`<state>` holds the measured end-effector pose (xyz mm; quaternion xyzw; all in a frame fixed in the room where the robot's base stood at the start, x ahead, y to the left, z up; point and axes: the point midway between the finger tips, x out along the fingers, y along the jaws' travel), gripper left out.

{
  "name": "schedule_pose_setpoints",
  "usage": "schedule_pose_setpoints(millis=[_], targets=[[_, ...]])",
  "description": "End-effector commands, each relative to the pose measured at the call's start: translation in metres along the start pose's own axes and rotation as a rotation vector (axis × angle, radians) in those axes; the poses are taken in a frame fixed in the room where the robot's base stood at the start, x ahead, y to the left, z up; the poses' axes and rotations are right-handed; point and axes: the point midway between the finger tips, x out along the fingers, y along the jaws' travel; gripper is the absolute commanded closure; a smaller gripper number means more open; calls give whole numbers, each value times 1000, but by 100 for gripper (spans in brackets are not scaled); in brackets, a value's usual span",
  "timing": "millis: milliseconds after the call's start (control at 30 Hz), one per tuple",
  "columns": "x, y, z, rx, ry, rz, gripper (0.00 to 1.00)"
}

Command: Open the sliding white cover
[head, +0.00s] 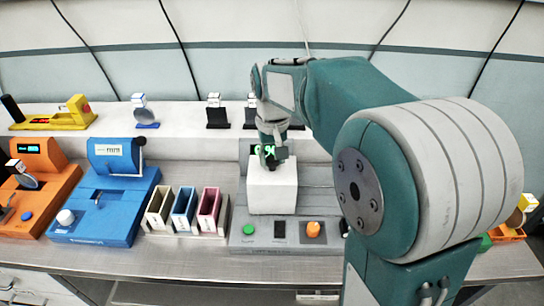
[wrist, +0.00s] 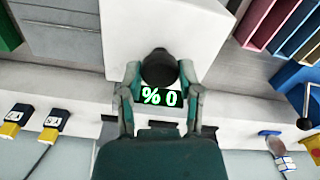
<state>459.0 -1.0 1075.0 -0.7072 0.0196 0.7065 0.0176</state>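The white cover (head: 272,190) is a plain block on the grey instrument (head: 318,203), hiding part of it. Its top also shows in the wrist view (wrist: 168,25). A round dark knob (wrist: 159,70) stands on the cover near one edge. My gripper (wrist: 160,78) points down at the knob, with one finger on each side. The fingertips appear to touch it, so the gripper looks shut on the knob. A display with green characters (wrist: 161,98) shows just beyond the cover's edge, between the fingers. In the head view my gripper partly hides the knob.
A green button (head: 249,229) and an orange knob (head: 313,229) are on the instrument's front. Coloured slots (head: 184,210), a blue device (head: 105,205) and an orange device (head: 40,185) stand to the left. A raised white shelf (head: 185,130) runs behind.

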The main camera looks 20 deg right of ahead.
Motion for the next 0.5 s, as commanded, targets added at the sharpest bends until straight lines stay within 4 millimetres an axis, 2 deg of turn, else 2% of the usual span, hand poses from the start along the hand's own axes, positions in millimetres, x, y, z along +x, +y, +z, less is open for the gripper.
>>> schedule_pose_setpoints(millis=[167, 267, 500], targets=[[1, 0, 1, 0, -3, -3, 100], [1, 8, 3, 3, -3, -2, 100], [1, 62, 17, 8, -4, -2, 100]])
